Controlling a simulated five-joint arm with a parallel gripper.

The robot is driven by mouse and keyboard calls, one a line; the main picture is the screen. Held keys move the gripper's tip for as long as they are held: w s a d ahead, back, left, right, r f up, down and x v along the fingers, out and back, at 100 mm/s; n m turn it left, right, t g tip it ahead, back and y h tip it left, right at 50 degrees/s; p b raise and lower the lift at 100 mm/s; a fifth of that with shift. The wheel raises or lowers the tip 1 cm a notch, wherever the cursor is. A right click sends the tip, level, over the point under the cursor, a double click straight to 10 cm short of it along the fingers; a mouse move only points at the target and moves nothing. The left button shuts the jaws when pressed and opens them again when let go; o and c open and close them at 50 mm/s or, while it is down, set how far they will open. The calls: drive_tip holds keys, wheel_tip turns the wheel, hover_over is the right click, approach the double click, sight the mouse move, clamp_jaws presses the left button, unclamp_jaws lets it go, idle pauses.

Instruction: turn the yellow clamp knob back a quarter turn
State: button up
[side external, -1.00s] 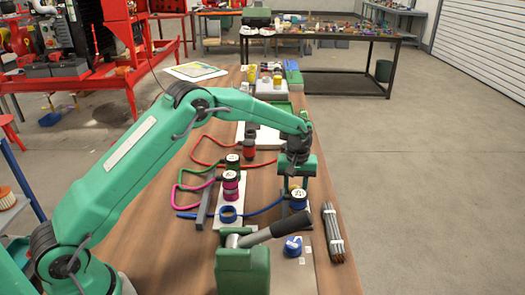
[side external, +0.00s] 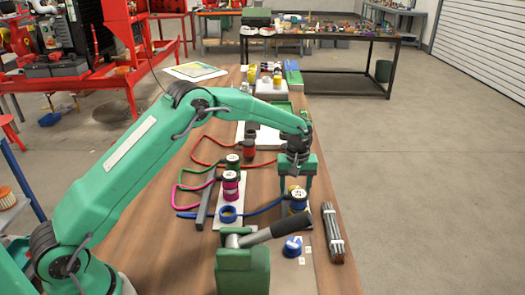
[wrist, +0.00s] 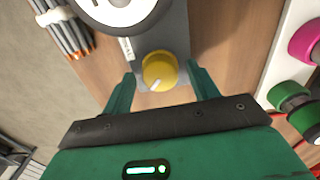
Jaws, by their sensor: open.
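The yellow clamp knob (wrist: 160,71) sits on a grey plate (wrist: 177,98) in the wrist view, with a white pointer mark toward its lower left. My gripper (wrist: 162,82) is open, with one green finger on each side of the knob and a gap on both sides. In the side external view my gripper (side external: 296,184) is above the board near the blue-banded cylinder (side external: 298,200). The knob is mostly hidden there behind the cylinder and my fingers.
A bundle of dark rods (side external: 333,232) lies right of the board. Magenta (side external: 230,183) and green fittings with coloured hoses stand to the left.

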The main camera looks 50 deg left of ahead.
wheel_tip(320, 180, up, 7)
drive_tip(key=shift+f, duration=0.1)
drive_tip(key=shift+r, duration=0.55)
idle(0.4)
drive_tip(key=shift+s+r, duration=0.15)
drive_tip(key=shift+r, duration=0.15)
drive_tip(key=s+a+r+m+t, duration=0.3)
drive_tip(key=s+r+m, duration=0.1)
drive_tip(key=s+r, duration=1.2)
drive_tip(key=s+f+m+t, duration=0.2)
drive_tip(key=s+m, duration=0.3)
drive_tip(key=s, duration=1.5)
drive_tip(key=shift+s+a+t, duration=0.2)
drive_tip(key=shift+a+t, duration=0.1)
drive_tip(key=shift+a, duration=0.15)
